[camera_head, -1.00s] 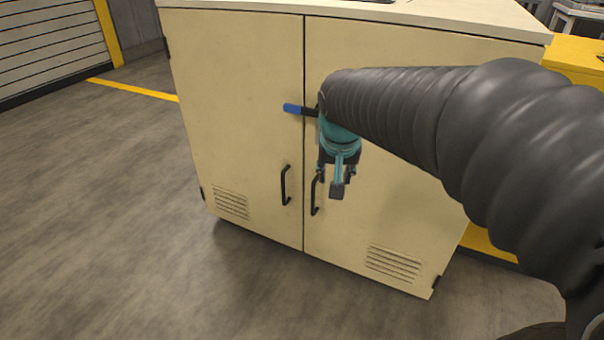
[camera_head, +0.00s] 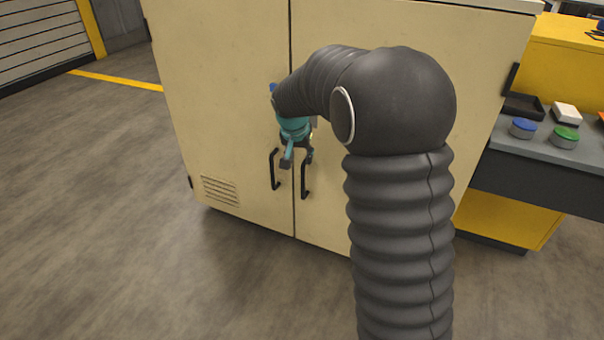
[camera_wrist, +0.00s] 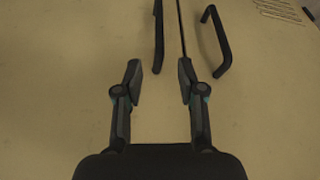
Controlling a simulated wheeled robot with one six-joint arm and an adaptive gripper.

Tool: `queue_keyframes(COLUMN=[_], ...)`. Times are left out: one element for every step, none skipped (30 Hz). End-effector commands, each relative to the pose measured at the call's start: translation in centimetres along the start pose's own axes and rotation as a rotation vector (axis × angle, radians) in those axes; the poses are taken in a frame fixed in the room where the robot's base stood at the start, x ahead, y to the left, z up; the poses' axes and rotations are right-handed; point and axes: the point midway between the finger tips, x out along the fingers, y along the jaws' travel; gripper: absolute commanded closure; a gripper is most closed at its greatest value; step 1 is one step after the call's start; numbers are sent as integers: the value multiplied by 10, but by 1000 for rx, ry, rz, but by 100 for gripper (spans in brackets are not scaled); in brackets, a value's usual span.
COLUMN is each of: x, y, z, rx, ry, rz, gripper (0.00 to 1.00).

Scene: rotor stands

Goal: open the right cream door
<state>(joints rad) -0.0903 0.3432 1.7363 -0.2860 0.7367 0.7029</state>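The right cream door (camera_head: 335,215) is shut against the left cream door (camera_head: 215,120), with a dark seam between them. Its black bar handle (camera_head: 306,182) stands right of the seam. My gripper (camera_head: 297,159) is in front of the doors near the handle tops, partly hidden by my arm. In the wrist view the picture is turned over, so the right door's handle (camera_wrist: 158,36) shows left of the seam. My gripper (camera_wrist: 161,82) is open and empty there. That handle lies ahead, roughly in line with the finger gap; contact is not visible.
The left door's handle (camera_head: 274,169) is close by, just left of the seam. A grey bench (camera_head: 545,165) with blue and green-lidded tins stands at right, with a yellow unit (camera_head: 570,70) behind. Open floor (camera_head: 110,230) lies left and in front.

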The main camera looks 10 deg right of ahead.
Motion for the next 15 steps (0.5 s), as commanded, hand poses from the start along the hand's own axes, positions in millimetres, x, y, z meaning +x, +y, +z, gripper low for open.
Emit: queue_keyframes(x=[12,18,26,31,37,44,50,54,61,66,70,75,79,82,86], y=[1,1,1,1,1,1,1,1,1,1,1,2,1,2,2], z=[1,1,1,1,1,1,1,1,1,1,1,0,0,0,0], rx=[0,0,0,0,0,0,0,0,0,1,1,1,1,1,2], ry=[-4,-3,-4,-4,-3,-3,-4,-3,-2,-3,-3,-2,-1,-2,-2], rz=[2,1,2,2,1,1,2,1,1,2,2,2,1,1,1], gripper=[61,61,61,61,61,61,61,61,61,61,61,61,61,61,61])
